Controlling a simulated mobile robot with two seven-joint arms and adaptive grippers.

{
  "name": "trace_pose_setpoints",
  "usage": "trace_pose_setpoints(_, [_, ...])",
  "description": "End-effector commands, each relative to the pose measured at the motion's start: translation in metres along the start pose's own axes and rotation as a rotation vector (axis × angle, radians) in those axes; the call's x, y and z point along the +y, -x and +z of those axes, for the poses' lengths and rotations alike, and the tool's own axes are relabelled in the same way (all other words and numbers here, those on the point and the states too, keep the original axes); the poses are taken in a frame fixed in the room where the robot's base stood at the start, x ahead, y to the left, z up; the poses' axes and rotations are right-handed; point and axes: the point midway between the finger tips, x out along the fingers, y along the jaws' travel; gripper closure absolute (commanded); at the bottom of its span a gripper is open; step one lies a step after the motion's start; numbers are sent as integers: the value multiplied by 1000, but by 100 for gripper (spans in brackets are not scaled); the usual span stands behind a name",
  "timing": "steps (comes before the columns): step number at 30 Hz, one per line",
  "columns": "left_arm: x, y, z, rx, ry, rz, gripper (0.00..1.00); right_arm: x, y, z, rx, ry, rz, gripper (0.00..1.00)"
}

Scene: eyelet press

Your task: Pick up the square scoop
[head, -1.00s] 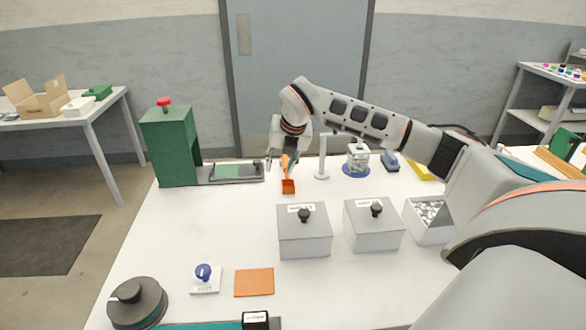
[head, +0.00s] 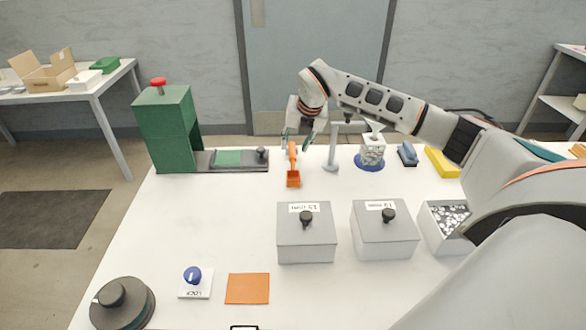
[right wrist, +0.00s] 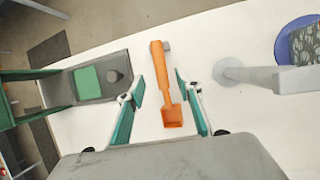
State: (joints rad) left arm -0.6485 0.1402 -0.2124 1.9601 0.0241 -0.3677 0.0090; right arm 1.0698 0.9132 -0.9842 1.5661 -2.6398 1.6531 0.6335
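The orange square scoop (head: 293,181) is near the back edge of the white table, its square pan toward the front and its handle toward the back. In the right wrist view the scoop (right wrist: 161,85) shows whole, with a small grey piece by its handle end. My right gripper (head: 297,138) is at the handle end in the head view. In the right wrist view its two teal fingers (right wrist: 157,92) are spread, one on each side of the scoop, with clear gaps. It holds nothing. My left gripper is not in view.
A green press (head: 165,125) with a grey base stands left of the scoop. A white post stand (head: 333,150) is close on its right, then a jar (head: 373,150) on a blue disc. Two grey lidded boxes (head: 306,245) (head: 384,240) stand in front.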

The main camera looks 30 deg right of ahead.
Motion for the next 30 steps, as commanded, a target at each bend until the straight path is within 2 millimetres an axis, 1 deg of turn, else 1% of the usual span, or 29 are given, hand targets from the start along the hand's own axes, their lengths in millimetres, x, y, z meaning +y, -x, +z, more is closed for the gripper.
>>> trace_pose_setpoints(4, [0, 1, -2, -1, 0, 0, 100, -1, -22, -10, 6, 0, -1, 65])
trace_pose_setpoints(9, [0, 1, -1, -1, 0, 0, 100, -1, -40, -9, 2, 0, 2, 65])
trace_pose_setpoints(12, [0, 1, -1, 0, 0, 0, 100, -1, -44, -9, 1, 0, 2, 65])
trace_pose_setpoints(17, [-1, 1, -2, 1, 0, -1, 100, -1, -44, -9, 1, 0, 2, 65])
trace_pose_setpoints(18, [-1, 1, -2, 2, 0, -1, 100, -1, -44, -9, 1, 0, 2, 68])
trace_pose_setpoints(20, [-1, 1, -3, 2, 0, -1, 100, -1, -44, -9, 1, 0, 2, 83])
trace_pose_setpoints(21, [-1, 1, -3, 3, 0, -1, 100, -1, -44, -9, 0, 0, 2, 94])
trace_pose_setpoints(22, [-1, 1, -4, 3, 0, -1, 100, -1, -44, -9, 1, 0, 2, 100])
trace_pose_setpoints(30, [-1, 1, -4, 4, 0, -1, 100, -1, -44, -9, 0, 0, 2, 100])
